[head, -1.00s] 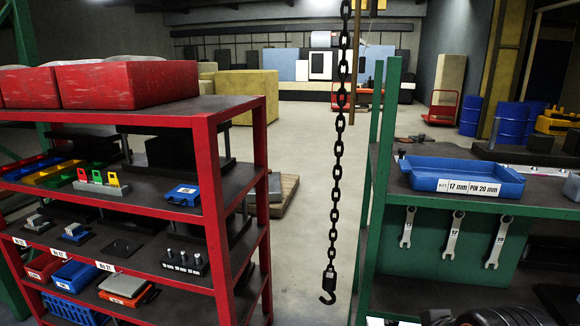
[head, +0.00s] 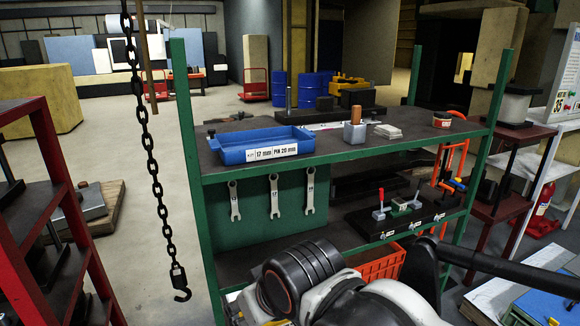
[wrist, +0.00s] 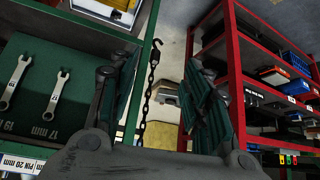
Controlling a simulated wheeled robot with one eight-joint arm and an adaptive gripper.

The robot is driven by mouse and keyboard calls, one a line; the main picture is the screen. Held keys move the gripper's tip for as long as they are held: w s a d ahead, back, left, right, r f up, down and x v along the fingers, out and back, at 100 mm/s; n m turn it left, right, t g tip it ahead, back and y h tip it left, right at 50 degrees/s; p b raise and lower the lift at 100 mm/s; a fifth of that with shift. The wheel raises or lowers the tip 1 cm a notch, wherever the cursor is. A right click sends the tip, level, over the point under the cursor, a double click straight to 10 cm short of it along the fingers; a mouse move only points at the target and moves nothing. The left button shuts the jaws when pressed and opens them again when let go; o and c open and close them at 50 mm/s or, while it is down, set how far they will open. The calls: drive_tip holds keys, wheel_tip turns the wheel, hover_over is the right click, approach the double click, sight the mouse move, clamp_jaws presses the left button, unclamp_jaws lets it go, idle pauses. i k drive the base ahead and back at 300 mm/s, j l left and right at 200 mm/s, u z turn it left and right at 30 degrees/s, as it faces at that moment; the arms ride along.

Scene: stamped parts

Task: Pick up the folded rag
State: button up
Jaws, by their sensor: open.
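A small pale folded piece that looks like the folded rag (head: 388,131) lies flat on the top of the green-framed shelf unit (head: 350,150), right of the middle. It is too small to make out its layers. My gripper (wrist: 160,95) is open and empty in the wrist view, its two dark fingers wide apart. The rag does not show in the wrist view. The fingers do not show clearly in the head view, where my arm fills the bottom middle.
A grey block with a copper-coloured top (head: 355,128) stands just left of the rag. A blue tray (head: 260,148) sits further left, and a small cup-like container (head: 442,119) to the right. A chain with a hook (head: 155,185) hangs left of the unit. Red shelving (head: 60,165) stands at far left.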

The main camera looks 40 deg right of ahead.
sight(387, 132)
drive_tip(key=z, duration=1.65)
drive_tip(key=i+z, duration=0.25)
drive_tip(key=i+j+z, duration=0.15)
drive_tip(key=i+z, duration=0.15)
drive_tip(key=i, duration=0.15)
